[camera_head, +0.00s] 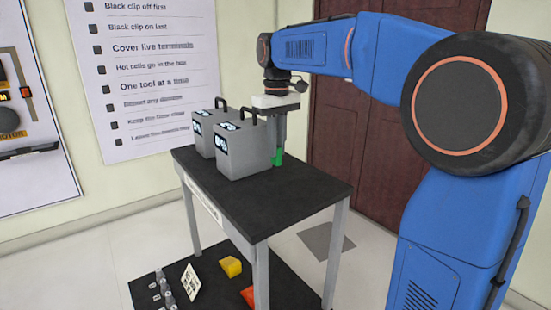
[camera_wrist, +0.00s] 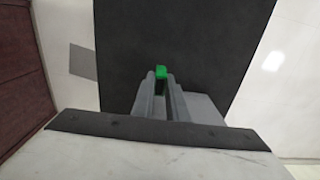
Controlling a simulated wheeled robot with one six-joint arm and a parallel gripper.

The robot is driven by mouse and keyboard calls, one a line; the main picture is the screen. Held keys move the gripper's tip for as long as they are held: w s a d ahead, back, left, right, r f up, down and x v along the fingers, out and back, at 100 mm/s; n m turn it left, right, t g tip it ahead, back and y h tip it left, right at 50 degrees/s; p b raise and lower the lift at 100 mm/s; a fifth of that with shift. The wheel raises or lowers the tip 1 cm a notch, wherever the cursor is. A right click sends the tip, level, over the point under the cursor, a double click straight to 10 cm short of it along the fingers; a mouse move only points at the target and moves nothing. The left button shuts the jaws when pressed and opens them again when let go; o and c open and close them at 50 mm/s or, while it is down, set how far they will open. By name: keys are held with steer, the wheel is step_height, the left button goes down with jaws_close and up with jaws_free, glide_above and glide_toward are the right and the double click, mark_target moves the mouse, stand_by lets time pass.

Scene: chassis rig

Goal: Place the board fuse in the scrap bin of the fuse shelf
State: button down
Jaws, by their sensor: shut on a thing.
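My gripper (camera_head: 279,138) points down over the black-topped table. It is shut on a small green fuse (camera_head: 277,156), which also shows between the fingertips in the wrist view (camera_wrist: 160,71). In the head view the fuse is low, close to the table top (camera_head: 300,193), just right of a grey box; I cannot tell whether it touches the top. No scrap bin can be made out for certain in either view.
Two grey boxes with dark handles, a nearer one (camera_head: 243,155) and a farther one (camera_head: 205,130), stand on the table. The lower shelf holds a yellow block (camera_head: 231,266), an orange-red thing (camera_head: 248,296), a white card (camera_head: 190,282) and several small grey pieces. The table's front right is clear.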

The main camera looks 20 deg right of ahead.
mark_target(277, 158)
steer(key=shift+f, duration=1.95)
steer(key=shift+f, duration=0.1)
steer(key=c, duration=1.7)
jaws_free()
steer(key=shift+c, duration=0.2)
step_height(277, 158, up, 12)
steer(key=shift+r, duration=0.15)
